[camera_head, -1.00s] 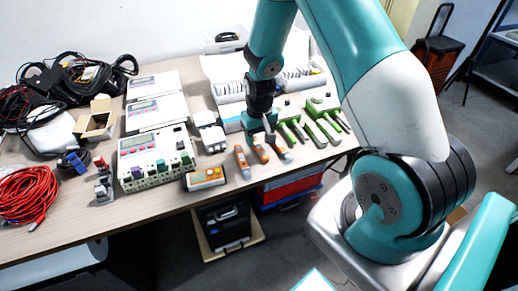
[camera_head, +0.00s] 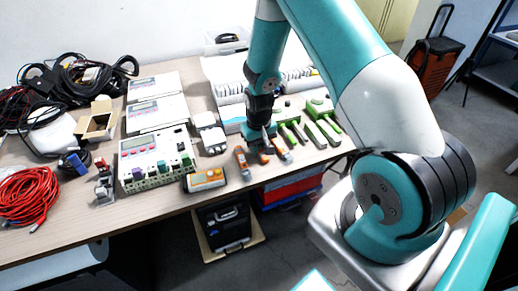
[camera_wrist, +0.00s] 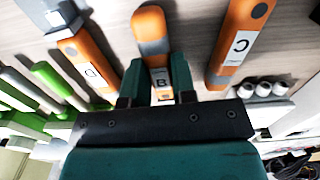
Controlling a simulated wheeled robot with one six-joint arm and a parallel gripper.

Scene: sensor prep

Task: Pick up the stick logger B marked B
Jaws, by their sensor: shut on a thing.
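Stick logger B (camera_wrist: 150,30) is an orange stick with a grey end and a white label reading B, in the middle of the wrist view. My gripper (camera_wrist: 158,88) is shut on it, one teal finger on each side. In the head view, logger B (camera_head: 263,157) is the middle one of three orange sticks near the table's front edge, partly hidden below my gripper (camera_head: 262,147). It appears to lie on the table still.
A similar orange logger marked C (camera_wrist: 238,45) lies to the right in the wrist view. Another orange logger (camera_wrist: 88,62) lies close on the left, its letter hard to read. Green-handled tools (camera_head: 322,132) and a white device (camera_head: 210,135) flank the row.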

